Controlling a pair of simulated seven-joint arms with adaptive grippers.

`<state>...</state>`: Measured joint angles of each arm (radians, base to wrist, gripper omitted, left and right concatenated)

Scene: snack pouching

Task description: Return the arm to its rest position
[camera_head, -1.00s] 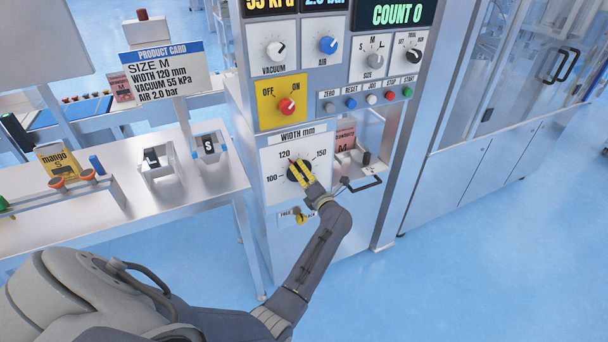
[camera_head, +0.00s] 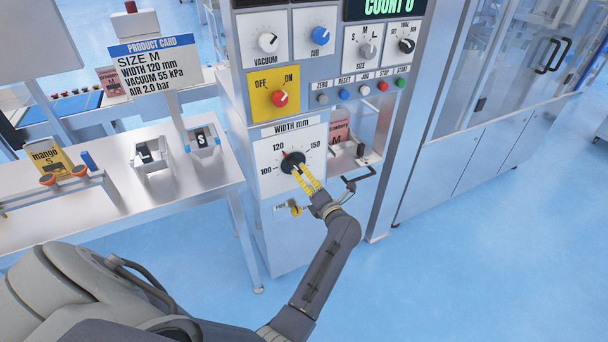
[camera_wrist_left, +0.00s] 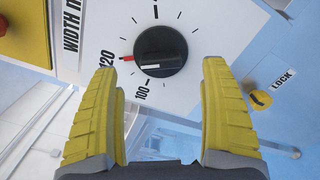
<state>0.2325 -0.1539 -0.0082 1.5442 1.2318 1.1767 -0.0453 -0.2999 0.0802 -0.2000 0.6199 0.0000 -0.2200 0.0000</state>
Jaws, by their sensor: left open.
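My left gripper (camera_head: 309,184) has yellow ribbed fingers and is just in front of the black width knob (camera_head: 292,162) on the machine's white dial panel. In the left wrist view the open fingers (camera_wrist_left: 163,115) stand apart, with the knob (camera_wrist_left: 160,50) beyond and between them, not touched. My right gripper is not in view.
A yellow lock lever (camera_head: 295,208) sits below the dial. A dark handle (camera_head: 357,180) juts out right of the gripper, under a tray holding a strawberry pouch (camera_head: 339,133). A bench (camera_head: 190,190) stands at left. Open floor lies at lower right.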

